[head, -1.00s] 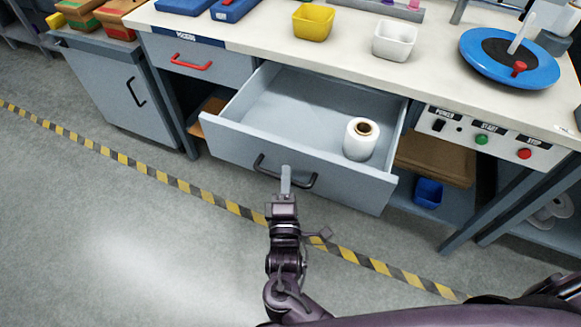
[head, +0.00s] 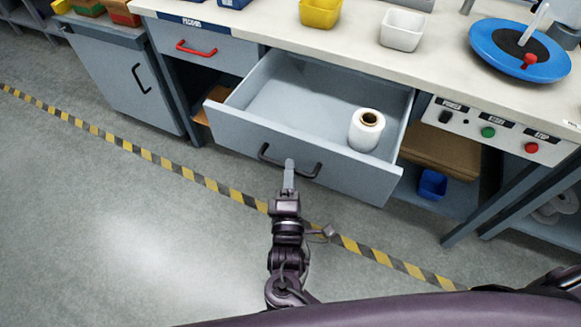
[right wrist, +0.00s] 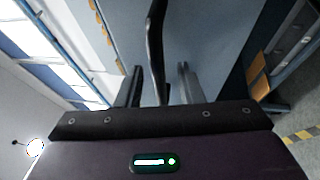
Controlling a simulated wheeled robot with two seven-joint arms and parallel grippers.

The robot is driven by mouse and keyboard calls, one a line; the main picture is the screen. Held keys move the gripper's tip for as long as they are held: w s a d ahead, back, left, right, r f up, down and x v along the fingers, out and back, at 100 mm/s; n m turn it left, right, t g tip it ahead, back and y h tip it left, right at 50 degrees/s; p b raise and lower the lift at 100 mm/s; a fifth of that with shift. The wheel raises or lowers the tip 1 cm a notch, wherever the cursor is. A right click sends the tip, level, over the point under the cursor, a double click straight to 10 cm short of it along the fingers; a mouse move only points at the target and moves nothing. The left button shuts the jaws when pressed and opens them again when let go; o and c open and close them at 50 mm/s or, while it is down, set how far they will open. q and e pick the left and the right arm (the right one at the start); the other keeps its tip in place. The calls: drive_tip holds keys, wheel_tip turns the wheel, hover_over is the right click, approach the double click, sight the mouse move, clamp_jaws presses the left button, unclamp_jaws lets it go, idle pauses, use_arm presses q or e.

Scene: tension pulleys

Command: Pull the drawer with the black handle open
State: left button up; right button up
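The grey drawer (head: 300,150) with the black handle (head: 268,158) stands well out from the bench, its inside showing. A white roll (head: 366,131) stands inside it at the right. My right gripper (head: 289,166) is at the middle of the handle, in front of the drawer front. In the right wrist view the black handle (right wrist: 156,45) passes between the two fingers of my right gripper (right wrist: 158,85). The fingers are apart, with a gap showing on each side of the handle. My left gripper is not in view.
A closed drawer with a red handle (head: 195,47) is at the left. The bench top (head: 350,38) carries bins and a blue turntable (head: 520,52). A control panel (head: 495,130) is right of the open drawer. The floor in front is clear, with a striped tape line.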

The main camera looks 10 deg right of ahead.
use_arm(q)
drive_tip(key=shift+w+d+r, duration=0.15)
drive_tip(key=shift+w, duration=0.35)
use_arm(e)
drive_tip(key=v, duration=0.6)
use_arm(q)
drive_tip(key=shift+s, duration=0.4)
use_arm(e)
drive_tip(key=shift+s, duration=0.1)
